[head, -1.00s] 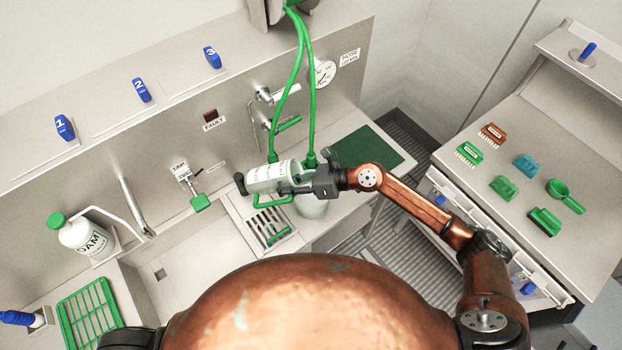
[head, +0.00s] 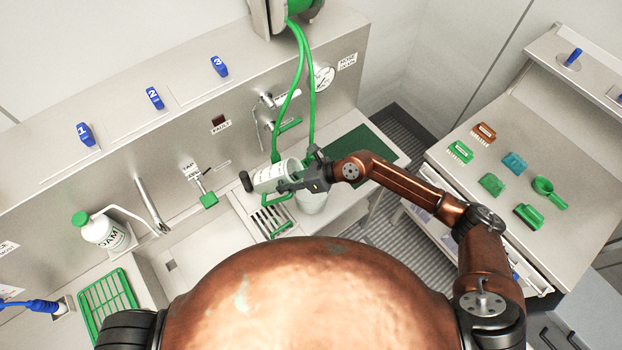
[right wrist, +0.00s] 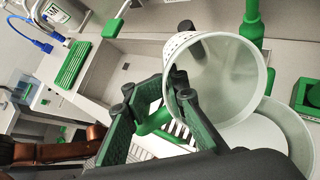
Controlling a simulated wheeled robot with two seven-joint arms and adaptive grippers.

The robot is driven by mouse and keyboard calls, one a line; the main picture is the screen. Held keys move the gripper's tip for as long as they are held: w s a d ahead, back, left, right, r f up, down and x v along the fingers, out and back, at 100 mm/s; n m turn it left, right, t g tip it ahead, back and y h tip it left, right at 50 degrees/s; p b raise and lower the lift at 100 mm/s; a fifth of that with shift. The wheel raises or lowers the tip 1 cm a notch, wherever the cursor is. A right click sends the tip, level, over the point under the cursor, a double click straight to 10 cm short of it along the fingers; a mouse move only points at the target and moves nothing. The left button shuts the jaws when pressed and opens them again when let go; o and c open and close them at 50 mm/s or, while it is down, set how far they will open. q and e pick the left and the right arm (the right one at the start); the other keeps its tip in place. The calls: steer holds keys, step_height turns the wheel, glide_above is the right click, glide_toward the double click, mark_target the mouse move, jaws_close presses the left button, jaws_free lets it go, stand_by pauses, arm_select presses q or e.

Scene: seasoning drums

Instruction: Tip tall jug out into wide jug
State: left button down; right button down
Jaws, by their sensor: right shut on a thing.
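The tall jug (head: 268,178), white with dark print and a green handle, is held tilted far over, nearly on its side, by my right gripper (head: 297,182). In the right wrist view its open mouth (right wrist: 222,85) faces the camera, and I see no contents in it. The fingers (right wrist: 153,97) are shut at its green handle (right wrist: 155,121). The wide jug (head: 312,203) stands below the mouth, partly hidden by the gripper. In the right wrist view the wide jug (right wrist: 296,128) shows a pale surface inside. My left gripper is out of view.
Two green hoses (head: 311,110) hang close behind the tall jug. A slotted drain (head: 268,218) and sink lie to the left; a green mat (head: 362,150) is right. A white DAM bottle (head: 103,232) and green rack (head: 108,302) stand far left. Brushes and a scoop (head: 546,190) lie on the right bench.

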mark_target(267, 192)
steer(key=shift+a+r+h+p, duration=0.3)
steer(key=shift+h+p, duration=0.4)
steer(key=shift+p, duration=1.25)
steer(key=shift+a+r+h+p, duration=0.3)
steer(key=shift+h+p, duration=0.4)
steer(key=shift+p, duration=1.2)
steer(key=shift+a+f+h+p, duration=0.35)
steer(key=shift+a+h+p, duration=0.3)
steer(key=shift+p, duration=0.3)
steer(key=a+f+h+b, duration=0.1)
steer(key=f, duration=0.1)
steer(key=a+f+h+b, duration=0.1)
steer(key=f, duration=0.1)
steer(key=a+f+h+b, duration=0.1)
steer(key=f+h, duration=0.1)
steer(key=f, duration=0.1)
steer(key=shift+w+b, duration=0.15)
steer(key=shift+b, duration=0.15)
steer(key=shift+a+r+h, duration=0.15)
steer(key=shift+r+h, duration=0.1)
steer(key=shift+h, duration=0.1)
steer(key=shift+a+r+h+b, duration=0.1)
steer(key=shift+a+h+b, duration=0.2)
steer(key=shift+h+b, duration=0.1)
steer(key=shift+r+g, duration=0.1)
steer(key=shift+g, duration=0.2)
